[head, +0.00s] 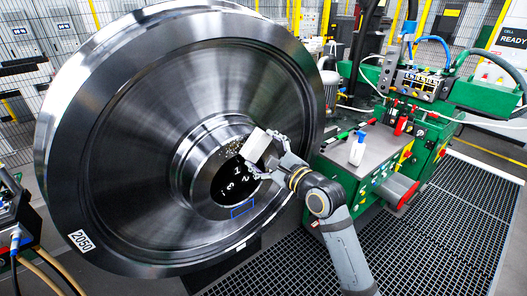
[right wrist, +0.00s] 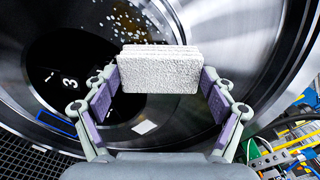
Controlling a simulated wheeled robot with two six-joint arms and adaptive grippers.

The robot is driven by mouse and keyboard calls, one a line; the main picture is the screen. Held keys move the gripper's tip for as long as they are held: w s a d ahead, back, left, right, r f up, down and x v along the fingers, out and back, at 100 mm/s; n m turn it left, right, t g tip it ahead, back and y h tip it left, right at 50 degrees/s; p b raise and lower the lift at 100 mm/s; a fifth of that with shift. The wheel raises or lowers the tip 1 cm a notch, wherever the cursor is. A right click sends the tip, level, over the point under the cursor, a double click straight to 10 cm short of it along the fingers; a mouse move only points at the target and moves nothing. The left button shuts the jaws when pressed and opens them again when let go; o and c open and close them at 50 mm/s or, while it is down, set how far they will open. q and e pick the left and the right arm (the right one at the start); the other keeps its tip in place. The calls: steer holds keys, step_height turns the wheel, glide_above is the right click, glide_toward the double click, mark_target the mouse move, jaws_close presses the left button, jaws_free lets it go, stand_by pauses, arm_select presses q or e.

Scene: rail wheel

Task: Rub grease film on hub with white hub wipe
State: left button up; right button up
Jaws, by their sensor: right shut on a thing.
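The large steel rail wheel (head: 110,130) stands tilted at the left and middle of the head view, with its raised hub (head: 188,165) around a dark bore. Pale speckles, which look like the grease film (head: 232,146), show on the hub's upper right; similar speckles (right wrist: 128,22) show behind the wipe in the right wrist view. My right gripper (head: 268,158) is shut on the white hub wipe (head: 256,145), a block held between both finger pads (right wrist: 160,68). The wipe is in front of the hub; I cannot tell whether it touches. My left gripper is not in view.
A green machine (head: 385,150) with hoses stands at the right, with a white bottle with a blue cap (head: 357,150) on its top. Dark floor grating (head: 430,235) lies below. White digits and a blue outline (head: 242,211) mark the bore area. Wire fencing stands behind.

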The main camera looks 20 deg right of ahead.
steer(key=shift+w+a, duration=0.15)
steer(key=shift+w, duration=0.25)
steer(key=shift+s+a+r+p, duration=0.1)
steer(key=shift+s+a+p, duration=0.1)
steer(key=shift+a+p, duration=0.2)
steer(key=shift+s+a+p, duration=0.2)
steer(key=shift+s+a, duration=0.15)
steer(key=shift+a, duration=0.45)
steer(key=shift+s+a+p, duration=0.15)
steer(key=shift+s+a, duration=0.15)
steer(key=shift+a, duration=0.5)
